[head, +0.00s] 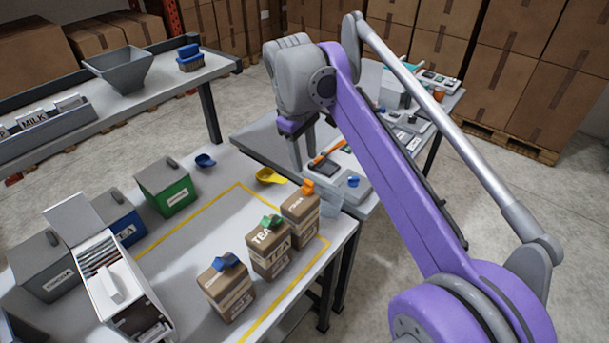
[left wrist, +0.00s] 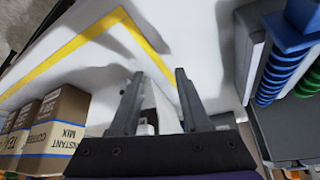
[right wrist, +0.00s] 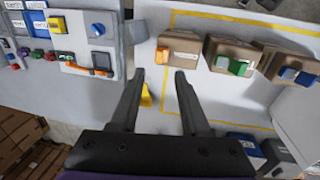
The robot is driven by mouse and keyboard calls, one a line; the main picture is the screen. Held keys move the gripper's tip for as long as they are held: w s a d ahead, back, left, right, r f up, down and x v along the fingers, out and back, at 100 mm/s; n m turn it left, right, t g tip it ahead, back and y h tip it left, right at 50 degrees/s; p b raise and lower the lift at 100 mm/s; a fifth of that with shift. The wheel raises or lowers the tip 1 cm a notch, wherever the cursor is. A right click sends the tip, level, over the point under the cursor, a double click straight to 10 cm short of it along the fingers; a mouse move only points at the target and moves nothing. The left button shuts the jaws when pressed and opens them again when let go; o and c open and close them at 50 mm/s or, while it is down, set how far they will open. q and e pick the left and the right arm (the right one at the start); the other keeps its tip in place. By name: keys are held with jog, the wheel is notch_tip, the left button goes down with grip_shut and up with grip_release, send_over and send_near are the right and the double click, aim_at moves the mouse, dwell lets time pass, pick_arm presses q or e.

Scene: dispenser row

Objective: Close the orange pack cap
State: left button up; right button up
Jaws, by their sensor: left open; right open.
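The orange cap (head: 308,187) sits on top of the rightmost brown pack (head: 299,206); it looks tilted up, but whether it is open is hard to tell. In the right wrist view the orange cap (right wrist: 162,56) lies just beyond my fingertips, with its pack (right wrist: 186,43) to the right. My right gripper (right wrist: 158,76) is open and empty, apart from the cap. In the head view its fingers (head: 303,152) point down, behind the orange-capped pack. My left gripper (left wrist: 158,76) is open and empty over the white tabletop; it is not visible in the head view.
Packs with a green cap (head: 272,222) and a blue cap (head: 228,262) stand in a row with the orange one. A yellow scoop (head: 270,176) and a blue scoop (head: 205,160) lie behind. A clear container stands close right of the orange-capped pack. Bins (head: 168,186) line the left.

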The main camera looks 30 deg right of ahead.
aim_at(308, 181)
jog(key=f, duration=0.2)
jog(key=d+f, duration=0.1)
jog(key=f, duration=0.4)
jog(key=shift+w+d+f, duration=0.15)
jog(key=shift+w+f, duration=0.05)
jog(key=shift+w, duration=0.1)
grip_shut()
